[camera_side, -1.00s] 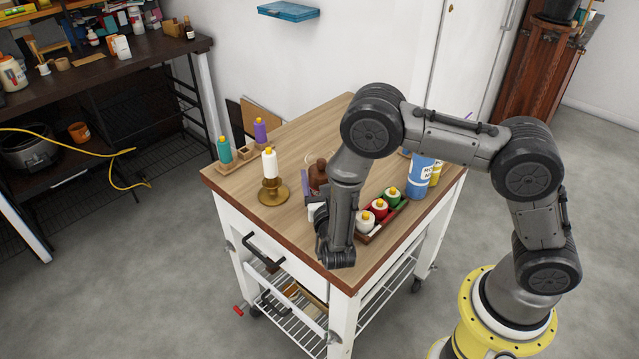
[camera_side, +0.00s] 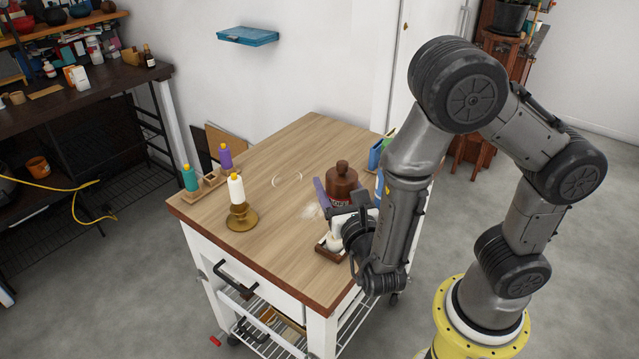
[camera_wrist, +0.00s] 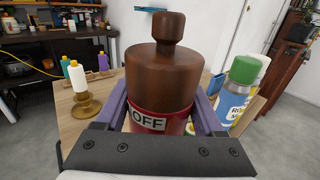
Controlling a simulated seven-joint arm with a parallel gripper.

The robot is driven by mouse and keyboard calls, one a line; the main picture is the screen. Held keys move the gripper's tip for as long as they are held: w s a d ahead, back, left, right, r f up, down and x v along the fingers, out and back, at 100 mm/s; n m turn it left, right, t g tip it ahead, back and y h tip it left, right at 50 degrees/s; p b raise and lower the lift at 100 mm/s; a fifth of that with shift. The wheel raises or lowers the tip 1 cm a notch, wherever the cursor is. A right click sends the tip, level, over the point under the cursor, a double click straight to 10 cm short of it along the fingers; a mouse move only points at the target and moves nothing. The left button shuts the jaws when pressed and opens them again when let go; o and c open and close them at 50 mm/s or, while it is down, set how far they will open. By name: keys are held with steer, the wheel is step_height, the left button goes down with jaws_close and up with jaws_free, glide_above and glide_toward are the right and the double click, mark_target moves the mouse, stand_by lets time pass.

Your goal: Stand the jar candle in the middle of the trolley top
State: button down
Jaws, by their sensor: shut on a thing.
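The jar candle appears to be the brown jar (camera_side: 342,182) with a round knob on top and a red lettered band. In the wrist view the brown jar (camera_wrist: 163,80) fills the middle, upright, with "OFF" readable on its band. My gripper (camera_wrist: 160,108) is shut on it, with a purple finger on each side. In the side view my gripper (camera_side: 335,200) is over the right part of the wooden trolley top (camera_side: 265,255). The jar's base is hidden, so I cannot tell whether it touches the top. A pale ring (camera_side: 287,179) marks the middle of the trolley top.
A white candle in a brass holder (camera_side: 241,217) stands at the left. A small tray (camera_side: 330,252) is partly hidden below my gripper. A blue bottle with a green cap (camera_wrist: 238,90) stands right of the jar.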

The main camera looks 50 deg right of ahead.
steer(key=shift+s+r, duration=0.15)
steer(key=shift+r, duration=0.15)
steer(key=shift+r+m+g+h, duration=0.25)
steer(key=shift+m+g+h, duration=0.05)
steer(key=w+d+m+g+h, duration=0.55)
steer(key=d+m+g, duration=0.25)
steer(key=d+g, duration=0.4)
steer(key=shift+h, duration=0.25)
steer(key=shift+w+d+f, duration=0.75)
steer(key=shift+w+f, duration=1.05)
steer(key=shift+w, duration=0.3)
steer(key=shift+w+d+f, duration=0.7)
steer(key=shift+w+f, duration=1.15)
steer(key=shift+w, duration=0.2)
steer(key=shift+w+d+f, duration=0.75)
steer(key=shift+w+f, duration=1.05)
steer(key=shift+w, duration=0.3)
steer(key=shift+f, duration=1.3)
steer(key=shift+f, duration=0.15)
